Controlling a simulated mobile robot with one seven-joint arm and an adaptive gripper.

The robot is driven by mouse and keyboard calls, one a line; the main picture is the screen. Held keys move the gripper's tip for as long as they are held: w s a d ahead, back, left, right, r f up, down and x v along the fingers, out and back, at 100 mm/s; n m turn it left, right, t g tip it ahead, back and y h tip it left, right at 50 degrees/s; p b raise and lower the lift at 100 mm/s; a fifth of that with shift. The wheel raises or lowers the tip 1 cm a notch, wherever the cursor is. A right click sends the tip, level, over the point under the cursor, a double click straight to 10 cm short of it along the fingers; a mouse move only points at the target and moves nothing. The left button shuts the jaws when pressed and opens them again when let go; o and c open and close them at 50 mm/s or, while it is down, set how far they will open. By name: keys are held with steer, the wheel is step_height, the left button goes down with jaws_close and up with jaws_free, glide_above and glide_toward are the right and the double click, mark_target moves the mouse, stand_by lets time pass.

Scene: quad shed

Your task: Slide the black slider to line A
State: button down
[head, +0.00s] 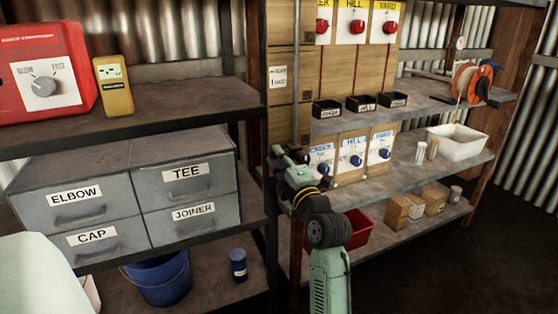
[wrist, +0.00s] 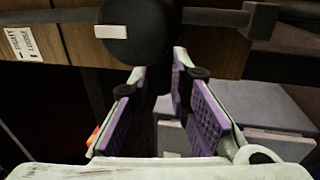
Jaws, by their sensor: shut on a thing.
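The black slider (wrist: 137,30) shows in the wrist view as a dark rounded body with a white mark, sitting on a grey rod (wrist: 215,15). My gripper (wrist: 158,82) has purple-padded fingers on either side of a dark part below the rounded body, and is shut on it. In the head view my gripper (head: 279,156) is at the lower part of the upright rod (head: 295,75), in front of the wooden board. There my gripper and arm hide the slider. I cannot make out line A in either view.
A white label (head: 277,76) is on the wooden board (head: 281,20). Blue knobs (head: 352,160) and black trays (head: 326,108) are to the right. Grey drawers (head: 190,180) stand on the left shelf. A shelf post (head: 258,60) is close left of my gripper.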

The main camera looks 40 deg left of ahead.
steer(key=shift+f, duration=0.1)
steer(key=c, duration=1.5)
jaws_free()
steer(key=v, duration=0.7)
steer(key=shift+s+d, duration=0.15)
steer(key=shift+d, duration=0.05)
